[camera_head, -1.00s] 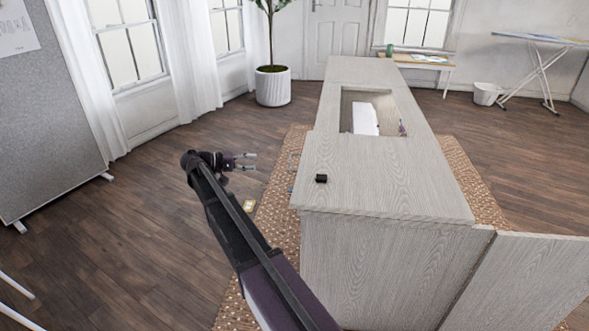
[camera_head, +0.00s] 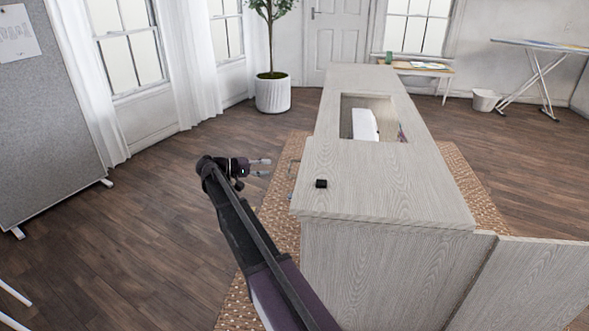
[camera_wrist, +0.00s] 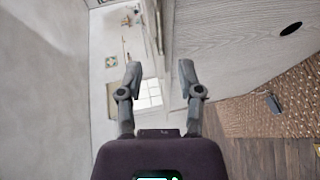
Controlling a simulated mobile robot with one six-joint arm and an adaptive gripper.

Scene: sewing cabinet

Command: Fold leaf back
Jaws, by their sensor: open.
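The sewing cabinet (camera_head: 385,195) is pale wood-grained, with a long flat top and a rectangular opening (camera_head: 347,118) with a white object (camera_head: 364,124) inside. A flat panel (camera_head: 525,290) of the same wood stands out from its near right corner. I cannot tell which part is the leaf. My gripper (camera_head: 264,167) is open and empty, left of the cabinet's left edge and apart from it.
A small black block (camera_head: 321,183) sits on the near left of the top. A patterned rug (camera_head: 465,185) lies under the cabinet. A potted plant (camera_head: 272,93) stands behind. Open wooden floor (camera_head: 150,215) lies to the left; a grey board (camera_head: 45,120) stands at far left.

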